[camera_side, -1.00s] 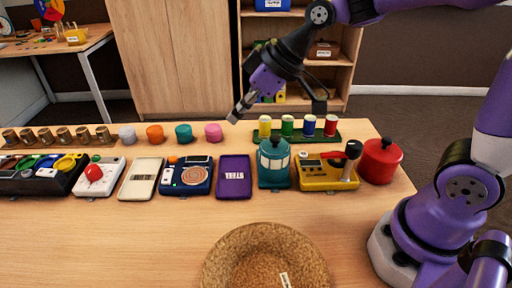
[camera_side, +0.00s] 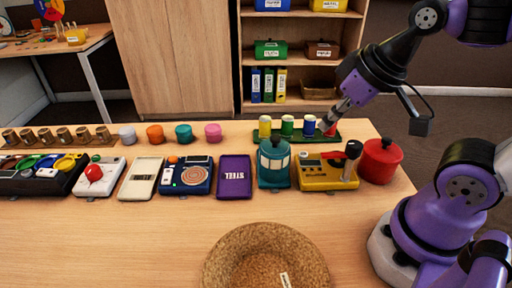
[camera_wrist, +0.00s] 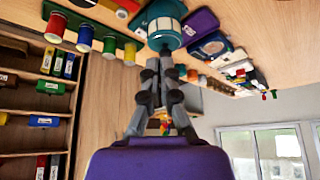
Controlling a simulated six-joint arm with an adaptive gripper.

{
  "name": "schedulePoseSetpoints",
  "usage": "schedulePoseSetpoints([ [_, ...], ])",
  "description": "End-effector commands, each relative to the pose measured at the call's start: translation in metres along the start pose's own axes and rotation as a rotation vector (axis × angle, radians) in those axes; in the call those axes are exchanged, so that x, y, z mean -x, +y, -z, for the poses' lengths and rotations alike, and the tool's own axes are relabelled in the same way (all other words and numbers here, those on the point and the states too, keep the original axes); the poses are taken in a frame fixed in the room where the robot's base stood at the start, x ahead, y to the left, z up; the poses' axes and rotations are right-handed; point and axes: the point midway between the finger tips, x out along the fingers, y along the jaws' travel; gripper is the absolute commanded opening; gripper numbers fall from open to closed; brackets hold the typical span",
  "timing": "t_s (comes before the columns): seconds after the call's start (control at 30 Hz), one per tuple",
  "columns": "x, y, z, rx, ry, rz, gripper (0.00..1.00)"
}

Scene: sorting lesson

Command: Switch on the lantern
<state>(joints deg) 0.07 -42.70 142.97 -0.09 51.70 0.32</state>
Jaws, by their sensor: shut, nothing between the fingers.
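The lantern (camera_side: 273,166) is a teal, rounded body with pale window panels, standing upright on the table between the purple case and the yellow device. In the wrist view the lantern (camera_wrist: 163,24) appears just beyond the fingertips. My gripper (camera_side: 326,126) is shut and empty. In the side view it is up and to the right of the lantern, in front of the red cup at the right end of the green rack. It looks apart from the lantern. My gripper's fingers (camera_wrist: 159,64) point toward the lantern in the wrist view. I cannot make out a switch.
The green rack (camera_side: 297,138) of coloured cups stands behind the lantern. The purple case (camera_side: 234,176) is left of it, the yellow device (camera_side: 318,180) with an upright lever is right, and a red pot (camera_side: 380,161) is farther right. A woven bowl (camera_side: 222,258) sits in front.

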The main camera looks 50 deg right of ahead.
Motion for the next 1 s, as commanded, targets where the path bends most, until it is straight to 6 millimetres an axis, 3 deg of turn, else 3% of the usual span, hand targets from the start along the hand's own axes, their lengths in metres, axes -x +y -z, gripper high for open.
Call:
schedulePoseSetpoints([
  [0.17,0.001,0.0,0.017,-0.083,-0.045,0.009,0.0],
  [0.3,-0.004,0.003,0.048,-0.238,-0.124,0.015,0.0],
  [0.6,-0.044,0.027,0.107,-0.6,-0.313,-0.016,0.0],
  [0.8,-0.07,0.044,0.123,-0.746,-0.386,-0.05,0.0],
  [1.0,-0.079,0.05,0.126,-0.794,-0.409,-0.064,0.0],
])
